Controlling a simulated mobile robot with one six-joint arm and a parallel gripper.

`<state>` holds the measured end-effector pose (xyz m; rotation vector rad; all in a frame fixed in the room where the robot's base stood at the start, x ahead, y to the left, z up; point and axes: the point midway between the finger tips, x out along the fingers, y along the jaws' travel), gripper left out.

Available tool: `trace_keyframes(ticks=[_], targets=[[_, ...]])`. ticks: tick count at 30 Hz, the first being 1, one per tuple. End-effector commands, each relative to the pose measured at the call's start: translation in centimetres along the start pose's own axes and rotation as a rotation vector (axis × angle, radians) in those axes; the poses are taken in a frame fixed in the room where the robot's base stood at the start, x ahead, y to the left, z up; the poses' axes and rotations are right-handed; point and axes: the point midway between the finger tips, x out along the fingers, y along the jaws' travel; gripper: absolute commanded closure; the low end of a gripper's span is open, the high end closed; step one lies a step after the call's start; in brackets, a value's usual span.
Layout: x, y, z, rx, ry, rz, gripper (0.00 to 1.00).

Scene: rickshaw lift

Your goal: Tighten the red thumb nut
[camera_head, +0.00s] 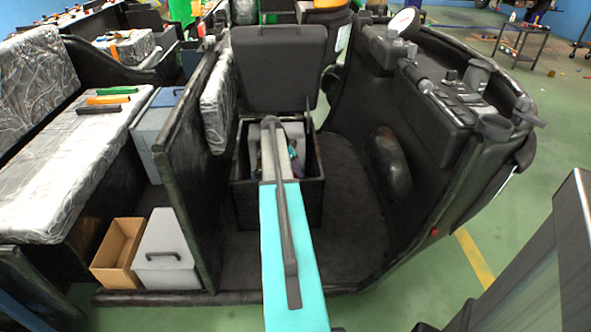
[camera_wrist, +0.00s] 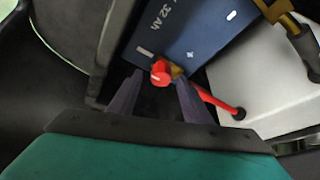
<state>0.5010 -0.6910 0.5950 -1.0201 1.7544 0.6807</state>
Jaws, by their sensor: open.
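The red thumb nut (camera_wrist: 160,72) shows in the wrist view, on a brass-coloured clamp (camera_wrist: 177,71) at the edge of a dark blue battery (camera_wrist: 205,40) marked "32 Ah". A red cable (camera_wrist: 215,100) runs from the clamp to the right. My gripper (camera_wrist: 158,85) is open. Its two dark fingers point toward the nut, one on each side in the picture; I cannot tell whether they touch it. In the head view my arm reaches into the open black box (camera_head: 312,190) under the raised seat (camera_head: 279,68), and hides the nut and most of the battery.
A second brass-coloured clamp (camera_wrist: 276,10) with a dark cable is at the wrist view's upper right, beside a light grey box (camera_wrist: 270,85). The black partition (camera_head: 190,160) stands left of the box. The dashboard (camera_head: 440,90) is at right. The cab floor (camera_head: 345,235) is clear.

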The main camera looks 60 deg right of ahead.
Motion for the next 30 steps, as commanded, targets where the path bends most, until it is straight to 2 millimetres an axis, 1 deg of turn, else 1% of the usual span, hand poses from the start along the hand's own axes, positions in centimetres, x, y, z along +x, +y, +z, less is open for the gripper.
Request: trace_keyframes(ticks=[5,18,24,30], targets=[[-1.8,0.1,0.0,0.000,0.000,-0.001,0.55],[-8.8,0.1,-0.1,0.001,0.001,-0.001,0.55],[-11.6,0.1,-0.1,0.001,0.001,0.000,0.55],[-13.0,0.2,-0.1,0.001,0.001,0.001,0.55]])
